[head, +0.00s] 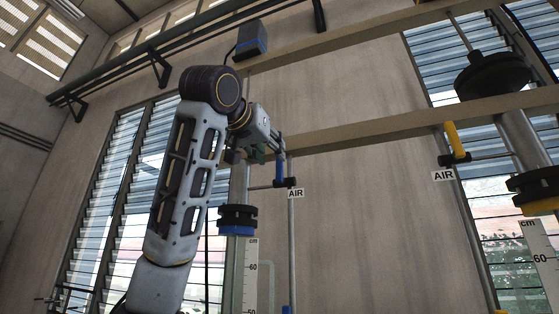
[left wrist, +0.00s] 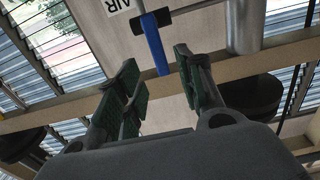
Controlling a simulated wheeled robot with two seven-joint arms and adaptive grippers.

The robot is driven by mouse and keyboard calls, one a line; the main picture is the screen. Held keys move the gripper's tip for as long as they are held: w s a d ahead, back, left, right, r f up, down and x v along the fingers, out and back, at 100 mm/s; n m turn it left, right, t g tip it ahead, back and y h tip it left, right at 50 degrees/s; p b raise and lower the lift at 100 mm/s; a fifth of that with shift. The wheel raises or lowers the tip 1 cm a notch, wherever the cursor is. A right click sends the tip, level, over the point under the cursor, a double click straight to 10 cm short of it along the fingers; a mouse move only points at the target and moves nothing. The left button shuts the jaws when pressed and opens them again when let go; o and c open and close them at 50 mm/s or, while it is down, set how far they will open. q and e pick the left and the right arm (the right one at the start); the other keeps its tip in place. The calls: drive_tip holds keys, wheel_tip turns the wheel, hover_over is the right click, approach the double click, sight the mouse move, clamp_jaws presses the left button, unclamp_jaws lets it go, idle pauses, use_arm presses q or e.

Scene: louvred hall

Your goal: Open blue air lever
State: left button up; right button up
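The lever's free end lies beyond the fingertips, in line with the gap. I cannot tell whether either finger touches it. My right gripper is in neither view.
A yellow lever (head: 455,139) with its own AIR sign (head: 444,175) is at the right. A black disc stack (head: 238,214) with a blue band stands below my left gripper. A wooden beam (head: 345,134) runs behind the lever. A measuring scale (head: 250,275) is below.

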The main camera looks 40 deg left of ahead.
use_arm(q)
drive_tip(key=p, duration=0.1)
hover_over(279, 183)
drive_tip(key=s, duration=0.2)
drive_tip(key=shift+w+d, duration=0.1)
drive_tip(key=shift+d, duration=0.2)
drive_tip(key=shift+w, duration=0.15)
drive_tip(key=shift+w+a, duration=0.2)
drive_tip(key=shift+w, duration=0.45)
clamp_jaws()
